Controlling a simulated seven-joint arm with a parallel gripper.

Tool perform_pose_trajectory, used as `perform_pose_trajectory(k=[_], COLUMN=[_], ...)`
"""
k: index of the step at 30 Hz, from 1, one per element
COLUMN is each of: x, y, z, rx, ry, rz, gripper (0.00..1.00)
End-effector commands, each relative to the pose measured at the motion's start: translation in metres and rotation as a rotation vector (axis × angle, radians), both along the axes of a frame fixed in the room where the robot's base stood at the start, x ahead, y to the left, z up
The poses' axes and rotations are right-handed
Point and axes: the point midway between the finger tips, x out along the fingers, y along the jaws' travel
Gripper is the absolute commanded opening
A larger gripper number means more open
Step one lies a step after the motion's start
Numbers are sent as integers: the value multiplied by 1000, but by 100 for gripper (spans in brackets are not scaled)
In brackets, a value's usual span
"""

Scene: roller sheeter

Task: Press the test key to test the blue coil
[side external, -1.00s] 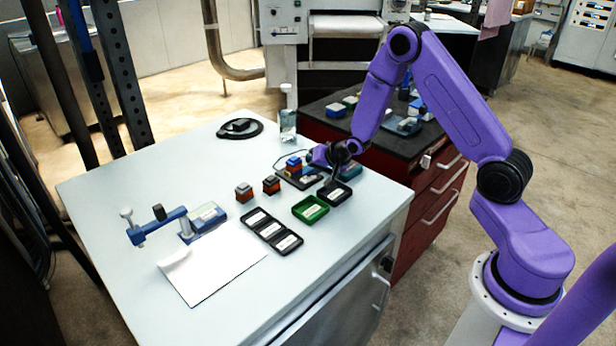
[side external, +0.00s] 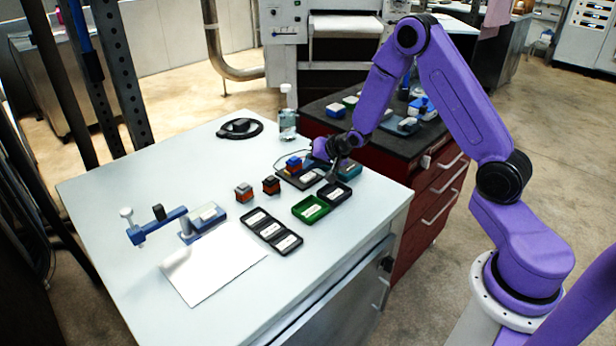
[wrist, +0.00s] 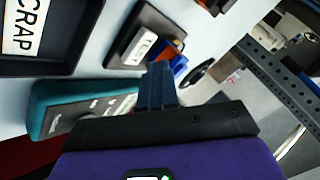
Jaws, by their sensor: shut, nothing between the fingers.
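The coil is partly hidden there behind my fingers (wrist: 178,66). A teal box (side external: 352,170) stands just right of the plate; the wrist view shows its dark face with small markings (wrist: 98,106). My gripper (side external: 331,178) is shut and empty, pointing down near the plate's right end and the teal box. I cannot tell whether it touches the key.
A black tray (side external: 343,187) labelled SCRAP in the wrist view (wrist: 50,66) and a green tray (side external: 299,211) lie in front. Two more blocks (side external: 244,193) (side external: 271,185), a double black tray (side external: 254,218) and a clear jar (side external: 288,124) share the table.

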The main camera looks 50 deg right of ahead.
Motion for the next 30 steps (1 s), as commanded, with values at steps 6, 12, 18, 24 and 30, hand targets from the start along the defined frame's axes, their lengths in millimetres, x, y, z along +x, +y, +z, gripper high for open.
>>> perform_pose_trajectory(k=[6, 12, 18, 24, 30], x=[0, 0, 0, 0, 0], y=[0, 0, 0, 0, 0], z=[19, 37, 46, 47, 47], rx=[-1, 0, 0, 0, 0], ry=[-2, -3, 0, 0, 0], rz=[2, 1, 0, 0, 0], gripper=[0, 0, 0, 0, 0])
